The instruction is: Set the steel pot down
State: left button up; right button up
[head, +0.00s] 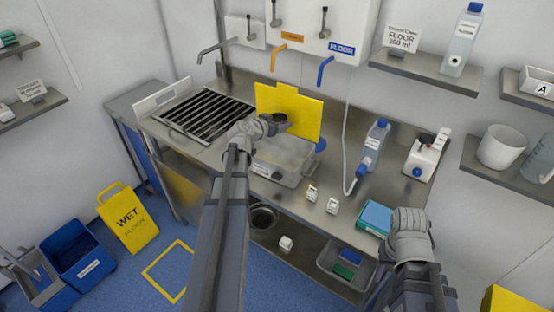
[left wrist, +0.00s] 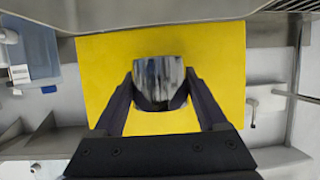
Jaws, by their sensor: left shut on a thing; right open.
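The small steel pot (head: 280,117) shows in the head view as a dark round rim at the end of my left arm. In the left wrist view the shiny steel pot (left wrist: 159,82) sits between the two dark fingers of my left gripper (left wrist: 160,100), which is shut on it. In the head view my left gripper (head: 271,124) is in front of an upright yellow panel (head: 301,103), above the back of the counter. My right gripper (head: 410,222) is at the counter's front right, beside a teal block; its fingers are hidden, and no object shows in it.
A pale, labelled tub (head: 264,171) stands below the pot on the steel counter (head: 335,185). A black drain grate (head: 205,115) lies to the left. A blue-capped bottle (head: 374,145), a white jug (head: 425,157), small white blocks (head: 332,206) and a teal block (head: 375,217) stand right.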

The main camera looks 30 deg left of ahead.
pick_arm(q)
jog(key=shift+f+b, duration=5.1)
jog(key=shift+b, duration=0.05)
jog(key=shift+r, duration=0.1)
jog(key=shift+f+b, duration=0.3)
jog(key=shift+f, duration=0.1)
jog(key=shift+s+d+f, duration=0.1)
jog(key=shift+s, duration=0.05)
jog(key=o, duration=1.3)
jog(key=shift+c, duration=0.2)
jog(key=shift+d, duration=0.1)
